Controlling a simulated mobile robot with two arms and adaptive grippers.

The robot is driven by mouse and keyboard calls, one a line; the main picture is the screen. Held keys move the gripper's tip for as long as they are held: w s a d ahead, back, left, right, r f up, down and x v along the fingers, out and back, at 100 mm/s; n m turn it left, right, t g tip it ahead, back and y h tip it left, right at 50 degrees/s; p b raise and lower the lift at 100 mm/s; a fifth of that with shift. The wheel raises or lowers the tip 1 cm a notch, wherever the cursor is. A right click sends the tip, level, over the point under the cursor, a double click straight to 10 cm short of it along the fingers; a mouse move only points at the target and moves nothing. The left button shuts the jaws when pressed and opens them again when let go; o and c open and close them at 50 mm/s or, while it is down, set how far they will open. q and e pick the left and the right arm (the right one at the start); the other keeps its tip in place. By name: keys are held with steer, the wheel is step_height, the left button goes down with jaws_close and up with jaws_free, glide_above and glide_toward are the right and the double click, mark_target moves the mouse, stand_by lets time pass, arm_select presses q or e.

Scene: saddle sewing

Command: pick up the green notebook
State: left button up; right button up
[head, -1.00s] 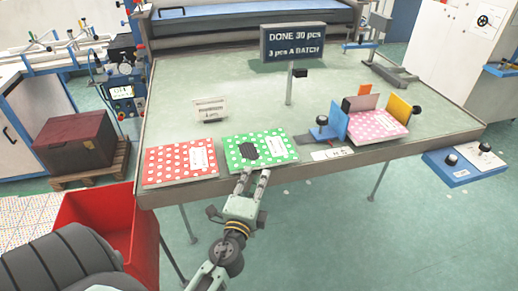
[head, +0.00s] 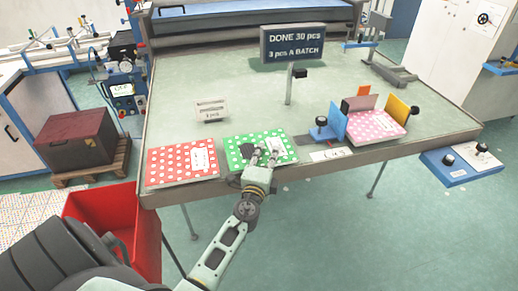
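The green notebook (head: 236,141) with white dots, a dark patch and a white label lies flat at the table's front edge in the head view. My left gripper (head: 266,153) is over its front right part, with its two fingers apart and nothing seen between them. The fingers hide part of the label and of the cover. I cannot tell whether the fingertips touch the cover. My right gripper is not in view.
A red dotted notebook (head: 168,165) lies just left of the green one. A pink dotted notebook (head: 378,125) sits at right among coloured blocks. A sign (head: 293,42) stands behind on the table (head: 230,80). A red bin (head: 120,210) is at lower left.

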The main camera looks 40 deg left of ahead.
arm_select(q)
steer(key=shift+c, duration=0.2)
jaws_close()
steer(key=shift+r, duration=0.15)
